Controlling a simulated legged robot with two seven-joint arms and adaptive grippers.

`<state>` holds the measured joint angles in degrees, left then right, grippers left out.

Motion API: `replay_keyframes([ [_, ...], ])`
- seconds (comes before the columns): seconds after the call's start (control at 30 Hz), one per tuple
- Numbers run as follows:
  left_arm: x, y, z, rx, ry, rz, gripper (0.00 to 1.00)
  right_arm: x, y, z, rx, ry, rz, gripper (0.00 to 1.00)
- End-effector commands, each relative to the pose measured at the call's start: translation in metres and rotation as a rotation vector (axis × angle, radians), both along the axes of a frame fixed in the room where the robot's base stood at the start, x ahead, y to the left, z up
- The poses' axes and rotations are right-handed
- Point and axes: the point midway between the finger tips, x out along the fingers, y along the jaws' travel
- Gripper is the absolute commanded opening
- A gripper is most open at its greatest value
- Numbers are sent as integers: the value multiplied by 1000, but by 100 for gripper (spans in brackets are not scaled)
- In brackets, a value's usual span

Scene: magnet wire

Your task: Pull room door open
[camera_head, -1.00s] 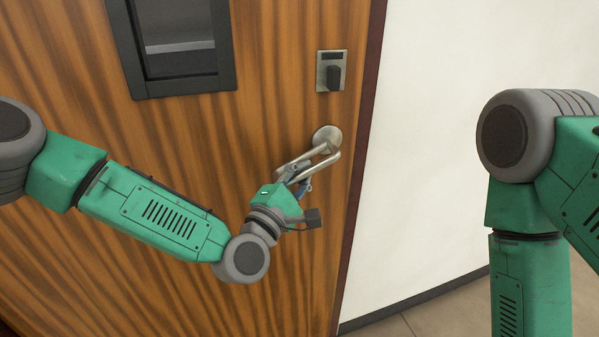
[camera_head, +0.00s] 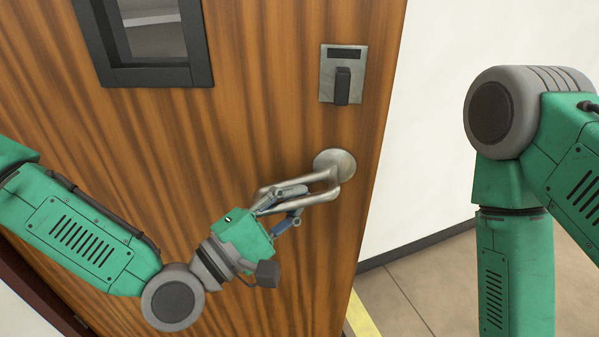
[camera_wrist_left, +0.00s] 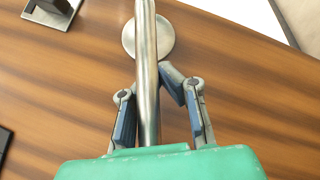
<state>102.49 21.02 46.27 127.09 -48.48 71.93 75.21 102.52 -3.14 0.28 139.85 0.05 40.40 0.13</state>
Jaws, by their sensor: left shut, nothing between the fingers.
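The wooden door (camera_head: 280,60) fills the left and middle of the head view. It stands ajar, its right edge clear of the frame. Its metal lever handle (camera_head: 325,180) sticks out near that edge and also shows in the left wrist view (camera_wrist_left: 147,60). My left gripper (camera_head: 288,200) is at the handle, its fingers beside and around the bar.
A lock plate with a dark knob (camera_head: 342,85) sits above the handle. A dark-framed window (camera_head: 150,77) is higher up. A white wall (camera_head: 440,130) stands beyond the door edge. Tiled floor (camera_head: 400,290) with a yellow strip (camera_head: 362,318) shows at lower right.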

Motion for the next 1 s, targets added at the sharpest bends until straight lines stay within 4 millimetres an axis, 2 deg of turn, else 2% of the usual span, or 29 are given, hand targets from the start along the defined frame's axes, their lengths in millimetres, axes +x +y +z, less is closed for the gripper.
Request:
replay_keyframes([
  [0.13,-11,6,0,-2,3,-6,0,0,0,0,0,-1,0,40],
  [0.43,-14,5,1,-2,1,-9,0,0,0,0,0,0,0,40],
  [0.47,-14,5,1,-2,1,-9,5,0,0,0,0,0,0,40],
  [0.53,-14,5,1,-2,1,-9,30,0,0,0,0,0,0,40],
  [0.57,-14,5,1,-2,1,-9,34,0,0,0,0,0,0,40],
  [0.77,-14,5,1,-3,0,-10,34,0,0,0,0,0,0,40],
  [1.0,-24,9,1,-2,-1,-11,34,0,0,0,0,0,0,40],
])
